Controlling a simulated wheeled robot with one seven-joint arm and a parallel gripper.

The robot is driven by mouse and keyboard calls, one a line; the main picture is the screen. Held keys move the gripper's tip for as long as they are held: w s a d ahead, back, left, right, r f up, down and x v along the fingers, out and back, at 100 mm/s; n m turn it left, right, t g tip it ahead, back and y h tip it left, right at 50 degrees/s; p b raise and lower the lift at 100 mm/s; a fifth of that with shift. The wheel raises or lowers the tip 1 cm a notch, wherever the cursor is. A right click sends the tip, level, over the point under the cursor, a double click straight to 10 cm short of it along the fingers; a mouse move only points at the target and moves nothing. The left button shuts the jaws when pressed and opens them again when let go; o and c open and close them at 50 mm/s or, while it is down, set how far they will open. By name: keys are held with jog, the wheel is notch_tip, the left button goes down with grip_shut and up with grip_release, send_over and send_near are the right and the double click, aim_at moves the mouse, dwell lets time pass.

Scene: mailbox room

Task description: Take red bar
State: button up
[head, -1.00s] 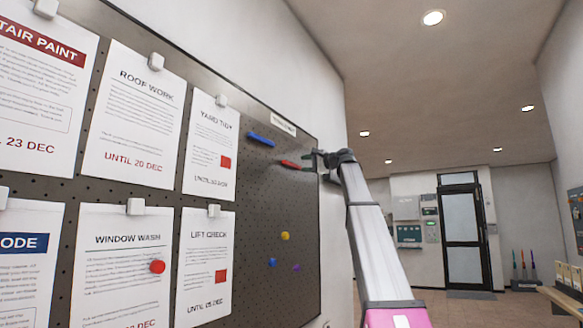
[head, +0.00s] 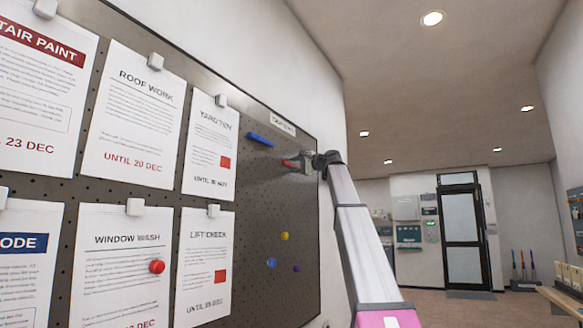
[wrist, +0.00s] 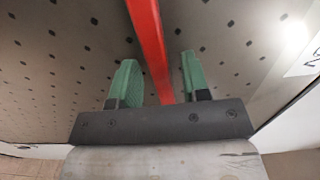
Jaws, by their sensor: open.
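The red bar (head: 290,163) is on the dark perforated board, in its upper right part, below a blue bar. In the wrist view the red bar (wrist: 150,45) runs from the top edge down between the two green fingers. My gripper (head: 301,162) is at the bar's right end in the head view and hides part of it. In the wrist view my gripper (wrist: 158,82) is open, with a gap between the bar and each finger; the bar's lower end is hidden behind the gripper body.
The blue bar (head: 260,139) is on the board up and left of the red bar. Yellow, blue and purple round magnets sit lower. Several paper notices, such as the Yard Tidy sheet (head: 210,150), hang at left. A white label (head: 283,125) is at the board's top right.

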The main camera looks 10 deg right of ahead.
grip_shut()
jog(key=shift+s+d, duration=0.15)
jog(key=shift+d, duration=0.1)
jog(key=shift+s+d, duration=0.2)
jog(key=shift+d, duration=0.05)
jog(key=shift+v, duration=0.95)
send_near(294, 165)
jog(key=shift+s+d, duration=0.15)
jog(key=shift+d, duration=0.05)
dwell(0.6)
jog(key=shift+f, duration=0.15)
